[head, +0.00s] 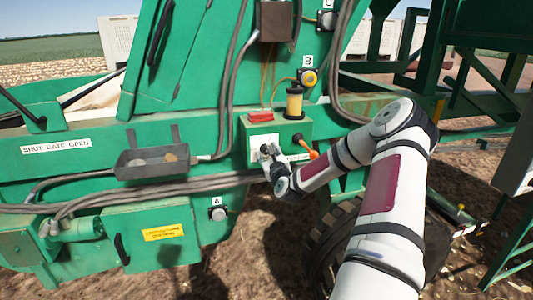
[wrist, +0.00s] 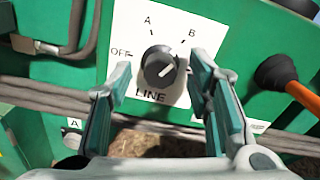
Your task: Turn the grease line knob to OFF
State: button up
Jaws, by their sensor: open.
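The grease line knob (wrist: 158,64) is a dark round knob on a white plate (wrist: 120,30) in the wrist view. The plate has OFF at left, A at top, B at upper right and LINE below. A pale line on the knob seems to slant toward B. My gripper (wrist: 161,75) is open, with one finger on each side of the knob; I cannot tell whether either touches it. In the head view my gripper (head: 268,158) is at the lower part of the white plate (head: 262,140) on a green box and hides part of it.
An orange-handled lever (wrist: 290,82) sticks out right of the plate. A grey tray (head: 150,162) is at left.

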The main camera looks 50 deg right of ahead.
jog(key=shift+w+d, duration=0.3)
jog(key=shift+w, duration=0.2)
grip_shut()
